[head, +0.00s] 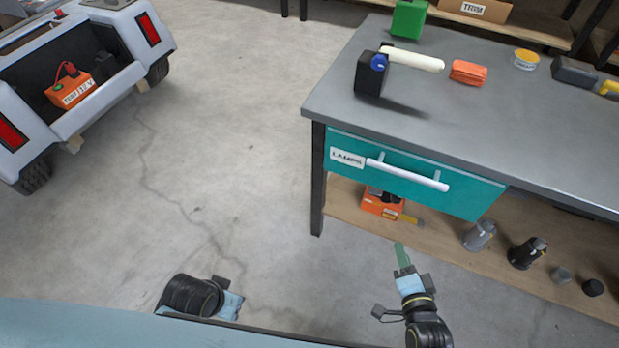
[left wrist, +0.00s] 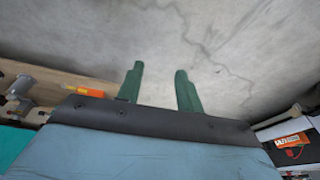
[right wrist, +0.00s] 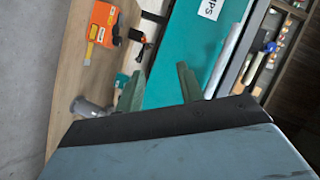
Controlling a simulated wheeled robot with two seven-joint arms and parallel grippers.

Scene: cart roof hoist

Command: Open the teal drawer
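The teal drawer (head: 458,199) sits under the grey workbench top and looks closed. It has a white LAMPS label (head: 347,158) and a white bar handle (head: 407,174) across its front. My right gripper (head: 402,256) is in front of and below the drawer, apart from the handle. In the right wrist view its two green fingers (right wrist: 158,88) are spread with nothing between them, and the drawer front (right wrist: 188,50) and handle (right wrist: 226,55) show beyond. My left gripper's fingers (left wrist: 159,88) are spread and empty over the floor; in the head view those fingers are hidden.
The workbench top (head: 480,110) holds a black block with a white cylinder (head: 415,60), an orange pack (head: 468,72) and a green canister (head: 409,18). The lower shelf (head: 455,246) holds an orange box (head: 380,206) and grey and black canisters. A cart (head: 75,80) stands left; floor between is clear.

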